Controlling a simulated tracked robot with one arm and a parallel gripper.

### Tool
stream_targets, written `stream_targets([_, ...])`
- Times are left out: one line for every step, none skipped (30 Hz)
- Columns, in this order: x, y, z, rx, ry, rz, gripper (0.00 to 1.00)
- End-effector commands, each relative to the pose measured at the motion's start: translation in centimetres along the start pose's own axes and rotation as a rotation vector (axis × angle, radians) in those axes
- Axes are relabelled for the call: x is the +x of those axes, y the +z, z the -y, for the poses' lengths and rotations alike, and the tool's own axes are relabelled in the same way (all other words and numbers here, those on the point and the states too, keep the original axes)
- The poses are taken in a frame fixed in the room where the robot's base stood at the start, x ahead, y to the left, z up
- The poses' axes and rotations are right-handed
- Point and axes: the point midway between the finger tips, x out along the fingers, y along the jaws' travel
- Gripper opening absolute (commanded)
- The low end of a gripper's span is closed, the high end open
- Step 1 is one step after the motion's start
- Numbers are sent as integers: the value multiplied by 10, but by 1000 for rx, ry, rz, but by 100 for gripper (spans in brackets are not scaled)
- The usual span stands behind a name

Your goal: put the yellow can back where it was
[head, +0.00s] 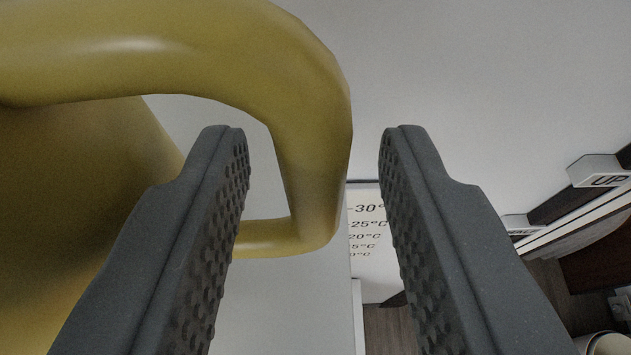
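The yellow can fills the left of the head view, very close. Its body (70,200) is at the left edge, partly hidden by my left finger, and its thick looped handle (310,150) arches to the right. My gripper (315,140) is open. The handle's outer upright part shows between the two dark fingers, nearer the left finger, with a visible gap on each side. The left finger overlaps the loop's opening; I cannot tell how deep it reaches. The can's base and what it rests on are out of view.
A plain white surface (480,70) lies behind the handle. A panel with temperature markings (368,225) shows between the fingers. At the right are white blocks, one lettered "UP" (598,172), and dark wooden furniture. A wood-coloured floor (390,330) shows low down.

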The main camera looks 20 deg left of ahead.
Motion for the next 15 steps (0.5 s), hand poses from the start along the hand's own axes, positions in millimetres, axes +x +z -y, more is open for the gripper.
stream_targets([-4,0,0,0,0,-1,34])
stream_targets([-7,0,0,0,0,-1,34])
stream_targets([-11,1,0,0,-1,-1,34])
stream_targets([-15,1,1,0,-1,0,34])
stream_targets([-19,1,1,-1,-1,0,34])
stream_targets([-25,1,1,-1,-1,-1,34])
stream_targets([-30,1,1,-1,-1,-1,34])
stream_targets([-35,0,1,-2,-1,-2,34])
stream_targets([-43,0,2,-2,-1,-3,34])
stream_targets([-48,0,2,-2,-1,-4,34])
stream_targets([-53,0,2,-2,-2,-4,34])
stream_targets([-60,0,2,-1,-2,-3,34])
stream_targets([-65,0,1,-1,-1,-4,34])
stream_targets([-71,0,1,-1,-1,-5,34])
stream_targets([-78,-1,1,-1,-1,-6,34])
